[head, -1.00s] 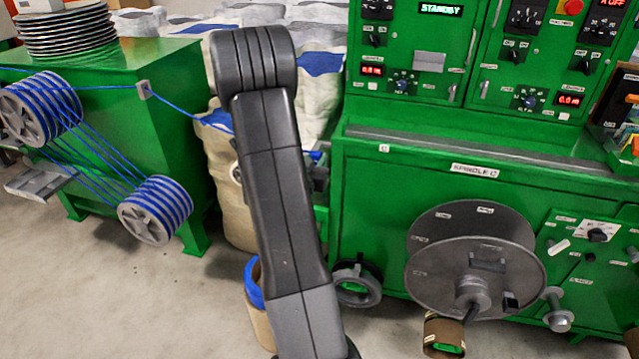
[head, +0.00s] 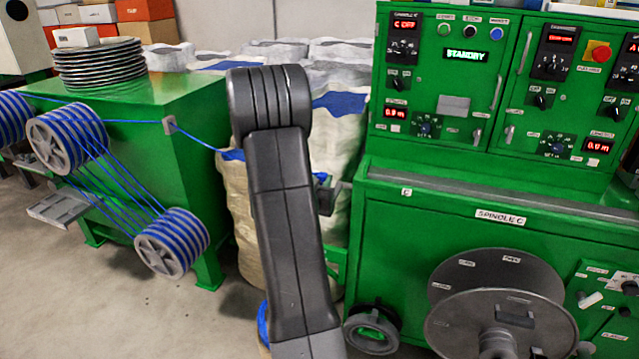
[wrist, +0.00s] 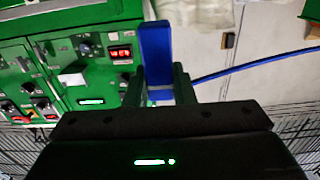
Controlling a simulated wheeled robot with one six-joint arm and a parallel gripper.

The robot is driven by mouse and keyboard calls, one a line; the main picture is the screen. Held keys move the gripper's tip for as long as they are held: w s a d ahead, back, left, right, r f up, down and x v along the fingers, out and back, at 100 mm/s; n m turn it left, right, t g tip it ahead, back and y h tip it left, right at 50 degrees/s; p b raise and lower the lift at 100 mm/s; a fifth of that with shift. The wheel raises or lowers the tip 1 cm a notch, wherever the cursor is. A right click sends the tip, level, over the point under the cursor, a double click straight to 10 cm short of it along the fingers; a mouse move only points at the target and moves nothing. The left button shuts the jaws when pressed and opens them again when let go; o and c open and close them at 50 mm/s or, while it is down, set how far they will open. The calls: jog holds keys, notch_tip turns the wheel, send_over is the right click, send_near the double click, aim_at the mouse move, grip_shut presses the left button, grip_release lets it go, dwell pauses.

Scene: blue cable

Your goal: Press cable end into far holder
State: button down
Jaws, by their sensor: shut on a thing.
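The blue cable (head: 120,120) runs from the striped reels through a small guide (head: 169,125) on the left machine and passes behind my arm. In the wrist view the cable (wrist: 250,70) comes in from the right towards my gripper (wrist: 159,84). My gripper is shut on the blue cable end (wrist: 155,45), which stands up between the two fingers. In the head view my arm hides most of the gripper; a bit of blue (head: 321,176) shows just right of the arm. I cannot make out the far holder in either view.
A green control machine (head: 400,230) stands right, with a large grey spool (head: 500,290) and a handwheel (head: 372,328) low in front. The left green machine (head: 215,95) carries stacked discs (head: 100,65). Pale sacks (head: 345,135) stand between. Open floor (head: 110,310) lies front left.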

jog(key=shift+p+x, duration=0.65)
jog(key=shift+x, duration=1.15)
jog(key=shift+f+b, duration=2)
jog(key=shift+b, duration=0.25)
jog(key=shift+b, duration=0.6)
jog(key=shift+f+b, duration=2.15)
jog(key=c, duration=1.1)
grip_release()
jog(key=shift+c, duration=0.2)
